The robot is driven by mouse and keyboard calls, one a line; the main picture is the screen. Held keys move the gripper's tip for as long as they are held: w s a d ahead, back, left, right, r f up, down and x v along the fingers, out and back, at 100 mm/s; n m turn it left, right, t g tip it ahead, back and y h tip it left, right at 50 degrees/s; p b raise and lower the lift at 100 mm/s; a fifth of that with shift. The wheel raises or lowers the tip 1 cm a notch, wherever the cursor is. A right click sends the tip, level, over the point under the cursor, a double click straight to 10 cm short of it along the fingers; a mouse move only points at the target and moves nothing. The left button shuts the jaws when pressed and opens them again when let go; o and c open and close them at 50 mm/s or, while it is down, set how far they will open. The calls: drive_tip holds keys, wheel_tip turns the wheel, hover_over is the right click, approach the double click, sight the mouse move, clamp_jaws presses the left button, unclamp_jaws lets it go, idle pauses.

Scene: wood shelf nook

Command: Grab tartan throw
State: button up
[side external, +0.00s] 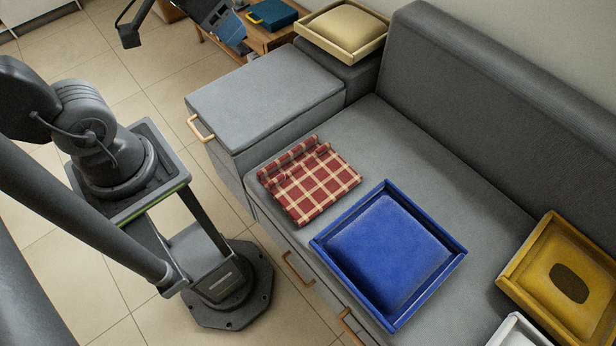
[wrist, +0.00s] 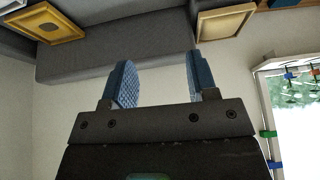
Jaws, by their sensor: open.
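The tartan throw (side external: 310,180) is red with cream lines and lies folded on the grey sofa seat, near its front left end, with a rolled edge along its back side. In the wrist view my gripper (wrist: 160,82) shows two blue textured fingers set wide apart with nothing between them. The fingertips are not clearly seen in the side view, where my arm stands at the left, apart from the throw. The throw does not show in the wrist view.
A blue cushion in a blue tray (side external: 318,243) lies right of the throw. A yellow tray (side external: 507,279) and a white tray (side external: 520,331) are further right. A grey armrest box (side external: 265,95) stands behind the throw, with a cream tray (side external: 345,53) beyond. A sofa backrest (side external: 480,85) rises behind.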

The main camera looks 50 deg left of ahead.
drive_tip(key=w+a+f, duration=0.4)
drive_tip(key=w+f, duration=0.4)
drive_tip(key=w, duration=0.3)
drive_tip(key=g, duration=0.1)
hover_over(288, 154)
wheel_tip(288, 154, down, 27)
drive_tip(key=f, duration=0.7)
drive_tip(key=s+f, duration=0.1)
drive_tip(key=f, duration=0.6)
drive_tip(key=s+f, duration=0.1)
drive_tip(key=f, duration=0.6)
drive_tip(key=shift+s+d+f, duration=0.15)
drive_tip(key=shift+d, duration=0.1)
drive_tip(key=shift+x, duration=3.05)
drive_tip(key=shift+a, duration=0.2)
clamp_jaws()
